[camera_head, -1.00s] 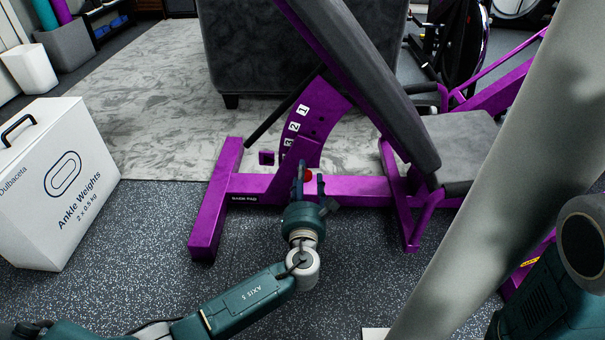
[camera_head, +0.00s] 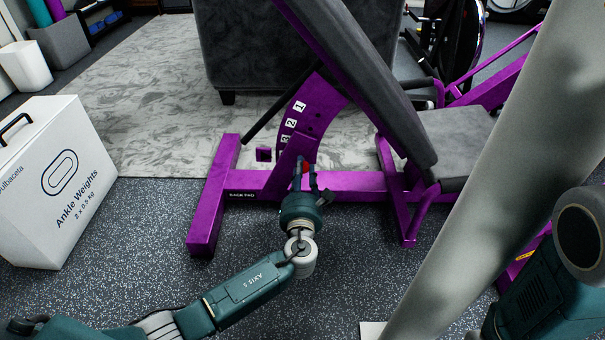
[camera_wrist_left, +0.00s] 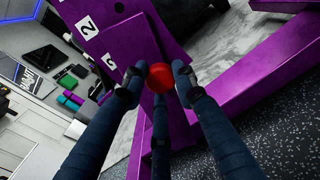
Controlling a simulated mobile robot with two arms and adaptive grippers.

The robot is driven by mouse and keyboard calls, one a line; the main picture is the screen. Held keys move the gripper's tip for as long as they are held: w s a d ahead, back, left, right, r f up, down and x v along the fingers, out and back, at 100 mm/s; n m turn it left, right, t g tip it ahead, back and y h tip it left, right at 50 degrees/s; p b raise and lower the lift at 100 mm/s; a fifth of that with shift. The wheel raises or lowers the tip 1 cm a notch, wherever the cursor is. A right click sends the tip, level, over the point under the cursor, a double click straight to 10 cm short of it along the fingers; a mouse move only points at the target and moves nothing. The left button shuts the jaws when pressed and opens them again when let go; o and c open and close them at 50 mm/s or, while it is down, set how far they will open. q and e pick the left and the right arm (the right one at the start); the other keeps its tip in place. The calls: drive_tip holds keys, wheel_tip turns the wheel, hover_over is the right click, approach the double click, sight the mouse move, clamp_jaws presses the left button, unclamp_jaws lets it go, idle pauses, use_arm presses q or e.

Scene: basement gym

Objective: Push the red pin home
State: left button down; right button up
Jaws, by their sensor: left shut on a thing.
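The red pin (camera_head: 306,168) shows as a small round red knob at the purple bench frame, below the numbered curved plate (camera_head: 303,120). My left gripper (camera_head: 306,175) is at the knob, its fingers pointing away from me towards the frame. In the left wrist view the red knob (camera_wrist_left: 160,78) sits between the fingertips of my left gripper (camera_wrist_left: 159,80), which is shut on it. The shaft of the pin and its hole are hidden behind the knob and fingers. My right gripper is out of view; only part of an arm shows at the lower right.
The bench's padded backrest (camera_head: 385,90) leans above the pin, with the seat (camera_head: 460,145) to the right. The purple base bar (camera_head: 255,185) runs along the floor. A white ankle weights box (camera_head: 50,185) stands at the left. The speckled floor between is clear.

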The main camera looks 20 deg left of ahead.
use_arm(q)
drive_tip(key=shift+w+r, duration=0.35)
drive_tip(key=shift+r, duration=0.15)
drive_tip(key=c, duration=1.3)
unclamp_jaws()
drive_tip(key=shift+d, duration=0.1)
drive_tip(key=shift+c, duration=0.2)
drive_tip(key=shift+f, duration=0.2)
drive_tip(key=shift+s, duration=0.1)
drive_tip(key=shift+s+d+f, duration=0.1)
drive_tip(key=shift+s, duration=0.25)
drive_tip(key=v, duration=0.6)
drive_tip(key=shift+s, duration=0.25)
